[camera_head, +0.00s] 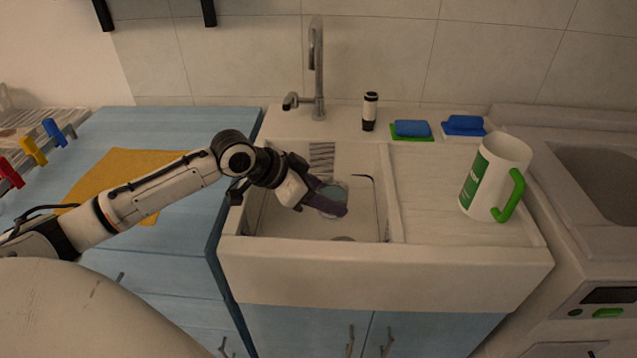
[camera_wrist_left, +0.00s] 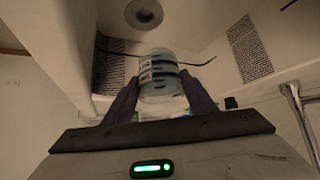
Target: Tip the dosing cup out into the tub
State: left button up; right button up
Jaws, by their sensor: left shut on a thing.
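My left gripper (camera_head: 325,198) reaches over the white sink tub (camera_head: 265,215) and is shut on the dosing cup (camera_head: 335,195). In the left wrist view the cup (camera_wrist_left: 158,78) is a small, pale, see-through cup with dark bands, between the two dark fingers (camera_wrist_left: 160,100). It points toward the tub's floor and drain (camera_wrist_left: 144,13). In the head view the fingers partly hide the cup, and I cannot tell its contents or exact tilt. My right gripper is not in view.
A tap (camera_head: 317,70) stands behind the tub. A white jug with a green handle (camera_head: 495,178) stands on the drainboard (camera_head: 430,215) to the right. Blue sponges (camera_head: 412,128) and a small black-and-white bottle (camera_head: 370,110) sit along the back. An orange cloth (camera_head: 120,178) lies on the blue counter.

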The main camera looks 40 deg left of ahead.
pick_arm(q)
jog(key=w+a, duration=0.2)
jog(key=a, duration=0.4)
jog(key=w+a+b, duration=0.1)
jog(key=w+a, duration=0.2)
jog(key=a, duration=0.2)
jog(key=w+a+m+b, duration=0.1)
jog(key=w+a, duration=0.2)
jog(key=a, duration=0.3)
jog(key=shift+a+h, duration=0.35)
jog(key=shift+h, duration=0.05)
jog(key=d+y+p, duration=0.1)
jog(key=r+m+y+p, duration=0.1)
jog(key=p, duration=0.1)
jog(key=shift+s+d, duration=0.4)
jog(key=shift+p, duration=0.4)
jog(key=shift+s+d+r+m+t+y+p, duration=0.2)
jog(key=shift+d+y+p, duration=0.1)
jog(key=shift+p, duration=0.1)
jog(key=shift+s+d+r+m+t+y+p, duration=0.1)
jog(key=shift+d+m+t+y+p, duration=0.1)
jog(key=shift+d+p, duration=0.15)
